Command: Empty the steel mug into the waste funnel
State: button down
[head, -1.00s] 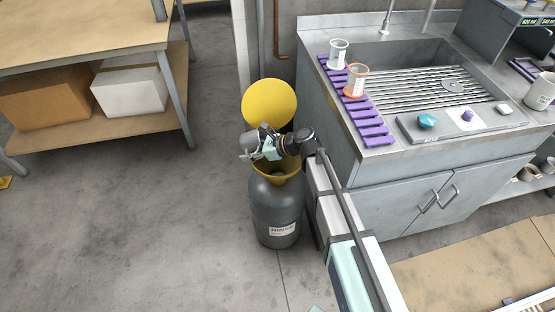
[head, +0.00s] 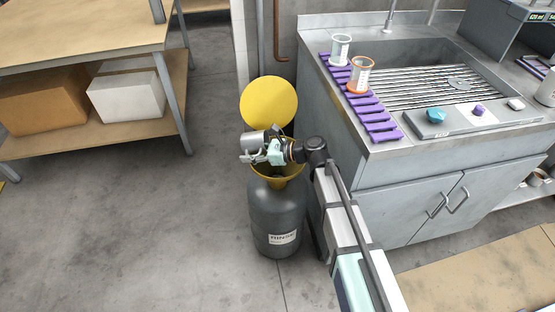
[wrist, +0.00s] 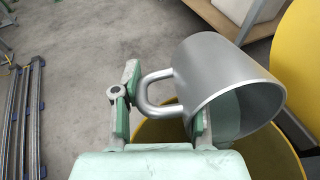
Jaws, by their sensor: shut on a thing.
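The steel mug (head: 255,141) is in my gripper (head: 264,155), above the yellow waste funnel (head: 289,184). In the wrist view the gripper (wrist: 162,106) is shut on the handle of the mug (wrist: 212,78). The mug lies tilted, its mouth toward the lower right; part of its grey-green inside shows, but I cannot tell whether it holds anything. No pouring stream is visible. The funnel (wrist: 158,129) shows below the mug and is partly hidden. It sits on a grey container (head: 277,218) labelled RINSE, with its round yellow lid (head: 269,102) standing open behind.
A steel sink cabinet (head: 400,185) stands close on the right. A purple rack (head: 375,118) on it carries a clear cup (head: 341,49) and an orange-rimmed cup (head: 360,75). A wooden shelf table (head: 80,35) with boxes is at left. Floor left of the container is clear.

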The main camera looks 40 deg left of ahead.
jog(key=shift+w+d+r+g+y+b, duration=0.2)
jog(key=shift+w+d+g+y+b, duration=0.25)
jog(key=shift+b, duration=1.15)
jog(key=shift+d+r+g+y+b, duration=0.25)
jog(key=shift+d+r+y+b, duration=0.15)
jog(key=shift+r+y+b, duration=0.4)
jog(key=shift+w+f+y, duration=0.1)
jog(key=shift+f+y, duration=0.15)
jog(key=shift+y, duration=0.1)
